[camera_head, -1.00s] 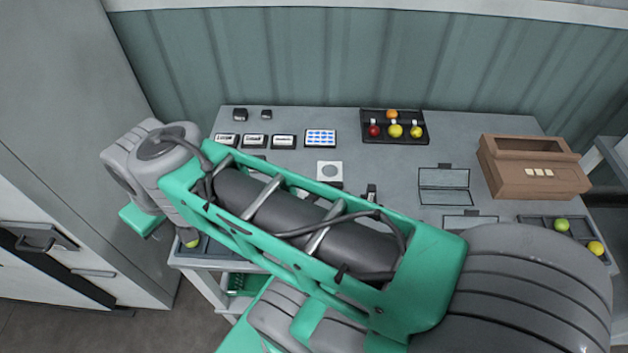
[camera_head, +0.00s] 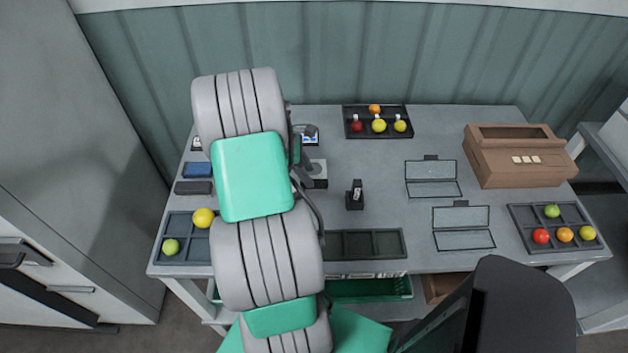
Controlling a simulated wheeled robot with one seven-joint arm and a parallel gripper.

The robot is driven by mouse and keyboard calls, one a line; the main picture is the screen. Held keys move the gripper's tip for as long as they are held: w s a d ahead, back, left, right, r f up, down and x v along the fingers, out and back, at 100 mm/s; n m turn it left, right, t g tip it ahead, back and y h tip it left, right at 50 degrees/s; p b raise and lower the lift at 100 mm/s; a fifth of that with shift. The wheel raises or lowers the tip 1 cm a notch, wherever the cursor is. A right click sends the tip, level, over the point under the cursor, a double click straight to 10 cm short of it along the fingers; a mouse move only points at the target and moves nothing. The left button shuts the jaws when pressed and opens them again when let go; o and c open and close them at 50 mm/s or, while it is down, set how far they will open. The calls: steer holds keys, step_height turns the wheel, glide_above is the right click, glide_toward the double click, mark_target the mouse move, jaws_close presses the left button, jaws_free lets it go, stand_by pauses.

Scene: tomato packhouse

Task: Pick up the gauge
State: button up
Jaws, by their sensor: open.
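A small dark upright object with a pale mark (camera_head: 355,196) stands near the middle of the table. It may be the gauge, but it is too small to be sure. A pale square block (camera_head: 318,172) is just left of it, partly covered by my arm. My arm rises across the left half of the table and hides part of what lies behind it. I cannot make out my gripper's fingers, and nothing shows in contact with the dark upright object.
A black tray (camera_head: 377,137) with tomatoes is at the back. A brown box (camera_head: 520,172) stands at right, and a divided tray (camera_head: 520,217) with tomatoes is in front of it. Another divided tray (camera_head: 182,262) is at left. A dark empty tray (camera_head: 366,257) lies at the front edge.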

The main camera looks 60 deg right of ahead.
mark_target(321, 181)
steer(key=x, duration=0.3)
steer(key=shift+s+d+f, duration=0.1)
steer(key=shift+d+f, duration=0.1)
steer(key=shift+f, duration=0.15)
steer(key=shift+c, duration=0.5)
jaws_close()
